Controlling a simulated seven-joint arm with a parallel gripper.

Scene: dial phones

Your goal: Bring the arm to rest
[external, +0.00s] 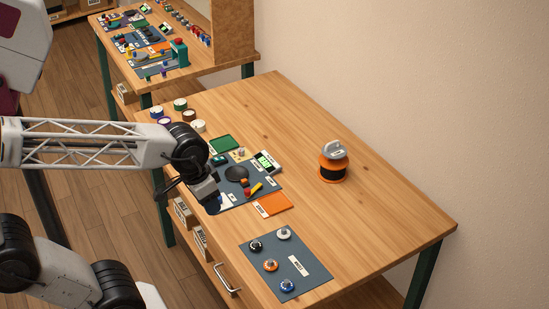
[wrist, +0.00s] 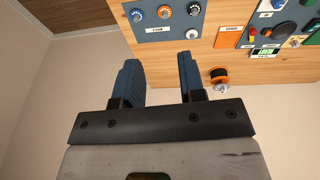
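My arm reaches in from the left in the external view. My gripper (external: 204,190) is above the left edge of the wooden table (external: 340,220), beside the dark panel with a black disc and labels (external: 236,190). In the wrist view my gripper (wrist: 160,80) has its two blue fingers well apart, with nothing between them. The fingertips are not clear in the external view. I see no object held or touched by the fingers.
A blue-grey mat (external: 262,271) carries several dials near the table's front. An orange card (external: 272,204) lies beside the panel. An orange and black spool with a grey top (external: 333,162) stands toward the wall. Several round jars (external: 180,104) stand at the back left. The right side is clear.

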